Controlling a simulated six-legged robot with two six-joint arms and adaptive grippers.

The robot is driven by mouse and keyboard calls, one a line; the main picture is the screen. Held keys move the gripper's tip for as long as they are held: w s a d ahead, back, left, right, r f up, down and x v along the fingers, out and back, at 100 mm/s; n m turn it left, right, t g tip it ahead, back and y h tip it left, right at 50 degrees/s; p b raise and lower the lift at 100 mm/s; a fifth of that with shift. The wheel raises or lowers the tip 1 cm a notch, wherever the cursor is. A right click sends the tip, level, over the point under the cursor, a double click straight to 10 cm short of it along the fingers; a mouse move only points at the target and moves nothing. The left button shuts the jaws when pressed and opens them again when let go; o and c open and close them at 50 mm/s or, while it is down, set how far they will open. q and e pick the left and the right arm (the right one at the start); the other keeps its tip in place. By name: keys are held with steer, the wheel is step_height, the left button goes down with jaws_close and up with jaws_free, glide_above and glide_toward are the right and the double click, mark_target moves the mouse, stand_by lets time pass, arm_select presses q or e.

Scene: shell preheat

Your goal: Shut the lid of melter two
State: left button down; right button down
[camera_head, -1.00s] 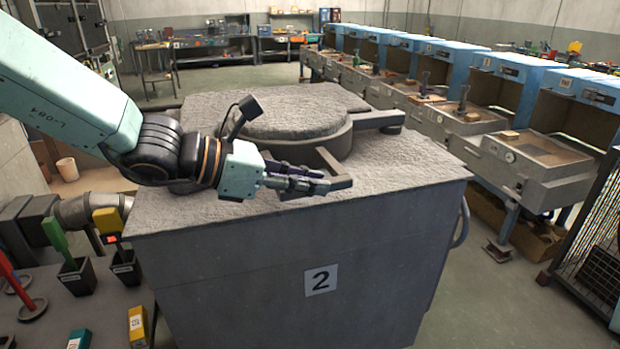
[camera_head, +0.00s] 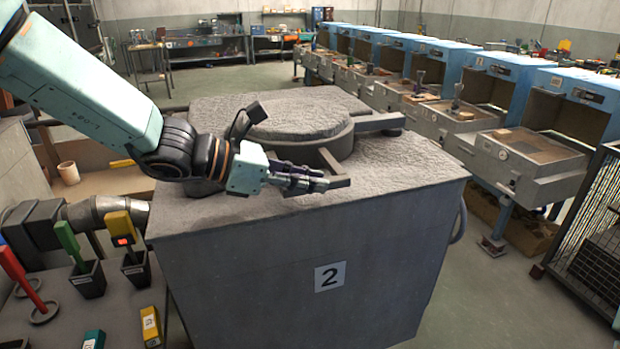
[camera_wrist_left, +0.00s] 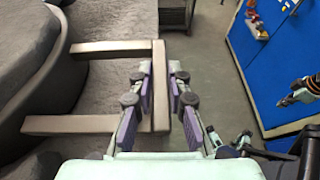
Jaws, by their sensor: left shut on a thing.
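Melter two is the grey block with the number 2 plate (camera_head: 329,276). Its round lid (camera_head: 296,118) lies flat over the top, level as far as I can see. A U-shaped handle (camera_head: 338,184) juts from the lid's rim toward the front right. My left gripper (camera_head: 318,182) is at the handle. In the left wrist view its two fingers (camera_wrist_left: 160,100) stand on either side of the handle's crossbar (camera_wrist_left: 160,75), shut on it. The lid's rim fills the left of that view. My right gripper is not clearly seen in the head view.
Red, green and yellow handled tools (camera_head: 66,238) stand in holders at the left. A row of blue-hooded stations (camera_head: 490,75) runs along the right. A wire cage (camera_head: 590,235) stands at the far right. Open floor lies between the melter and the stations.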

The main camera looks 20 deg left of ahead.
arm_select(q)
steer(key=c, duration=1.7)
jaws_free()
steer(key=shift+w+a, duration=0.1)
steer(key=o, duration=0.4)
steer(key=shift+a, duration=0.4)
steer(key=shift+d, duration=0.3)
steer(key=shift+d+r, duration=0.1)
step_height(320, 180, up, 9)
steer(key=shift+a+r, duration=0.35)
steer(key=shift+d, duration=0.1)
